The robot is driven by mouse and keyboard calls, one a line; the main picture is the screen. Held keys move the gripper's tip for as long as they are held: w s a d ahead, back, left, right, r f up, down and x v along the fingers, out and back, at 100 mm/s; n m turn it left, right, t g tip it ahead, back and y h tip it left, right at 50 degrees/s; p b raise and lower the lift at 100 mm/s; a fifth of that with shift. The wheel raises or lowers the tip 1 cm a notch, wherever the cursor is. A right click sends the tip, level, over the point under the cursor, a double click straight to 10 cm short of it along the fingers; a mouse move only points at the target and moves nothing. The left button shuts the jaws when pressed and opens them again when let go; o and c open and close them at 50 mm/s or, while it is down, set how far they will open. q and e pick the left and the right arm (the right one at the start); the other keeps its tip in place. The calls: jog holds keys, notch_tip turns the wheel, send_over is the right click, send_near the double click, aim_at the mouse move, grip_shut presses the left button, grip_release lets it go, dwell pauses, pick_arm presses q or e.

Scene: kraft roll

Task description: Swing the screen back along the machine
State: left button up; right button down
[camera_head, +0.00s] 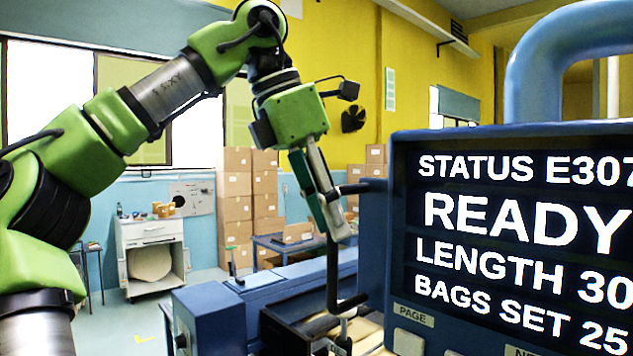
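The screen (398,262) is a blue-framed display at the right, close to me, lit with white text that includes "READY". A dark C-shaped handle (333,280) stands out from its left edge, with an upright bar and two arms. My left gripper (334,232) points down at the upper part of this handle. Its two fingers lie close to the bar, which shows below the fingertips. The fingers overlap the bar in this view, so I cannot tell whether they are closed on it. My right gripper is not in view.
A thick blue tube (533,80) arches over the screen. The blue machine (275,290) stretches behind and left of the handle. Stacked cartons (237,195) and a white cabinet (150,250) stand farther back. Floor shows clear at the left.

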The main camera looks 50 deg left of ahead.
pick_arm(q)
jog(key=v, duration=0.6)
jog(key=shift+w+r, duration=0.1)
jog(key=shift+w, duration=0.2)
dwell(0.4)
